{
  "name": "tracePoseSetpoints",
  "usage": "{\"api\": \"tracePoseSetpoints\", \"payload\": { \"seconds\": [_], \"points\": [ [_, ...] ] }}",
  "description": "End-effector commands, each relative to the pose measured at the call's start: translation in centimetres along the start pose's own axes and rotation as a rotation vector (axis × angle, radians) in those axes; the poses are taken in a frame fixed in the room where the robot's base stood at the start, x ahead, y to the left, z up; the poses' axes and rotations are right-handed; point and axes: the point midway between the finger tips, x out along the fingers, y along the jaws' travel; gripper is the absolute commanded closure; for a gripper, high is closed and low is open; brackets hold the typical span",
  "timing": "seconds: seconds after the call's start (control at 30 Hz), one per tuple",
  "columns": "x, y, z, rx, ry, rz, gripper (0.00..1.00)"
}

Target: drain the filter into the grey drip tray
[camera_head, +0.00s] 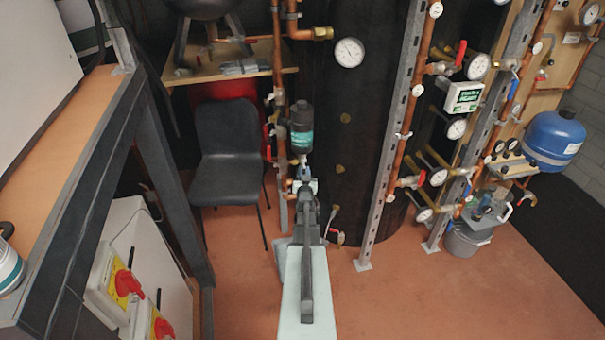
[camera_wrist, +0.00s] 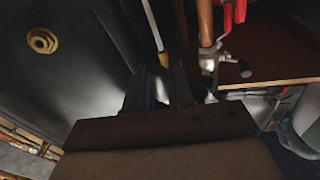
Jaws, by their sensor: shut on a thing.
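The filter (camera_head: 301,127) is a dark upright cylinder with a teal label, set on the copper pipework in the middle of the head view. My gripper (camera_head: 305,186) is just below it and hides part of the pipes there. In the wrist view my gripper (camera_wrist: 166,82) is shut on a thin pale part with a yellow end (camera_wrist: 163,58), which shows between the fingers. I cannot tell for sure what this part is. I cannot make out the grey drip tray; my arm covers much of the floor below the filter.
A dark tank (camera_head: 345,130) with a gauge (camera_head: 349,52) stands close on the right. A black chair (camera_head: 229,150) stands on the left. A valve with a metal lever (camera_wrist: 228,60) is right of my fingers. A grey bucket (camera_head: 467,242) stands far right. The front right floor is clear.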

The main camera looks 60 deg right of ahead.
Motion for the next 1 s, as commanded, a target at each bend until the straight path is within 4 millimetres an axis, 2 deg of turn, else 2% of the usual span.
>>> {"api": "tracePoseSetpoints", "payload": {
  "seconds": [0.23, 0.27, 0.43, 0.77, 0.87, 1.0],
  "points": [
    [0.1, 0.1, 0.0, 0.0, 0.0, 0.001, 1.0],
    [0.1, 0.0, 0.0, 0.0, 0.0, 0.001, 0.74],
    [0.0, 0.0, 0.0, 0.001, 0.0, 0.0, 0.59],
    [-0.5, 0.0, 0.0, 0.001, 0.0, 0.0, 0.59],
    [-1.5, 0.0, -0.1, 0.001, -0.001, 0.0, 0.59],
    [-4.0, 0.0, -0.1, 0.001, -0.001, 0.0, 0.59]
  ]
}}
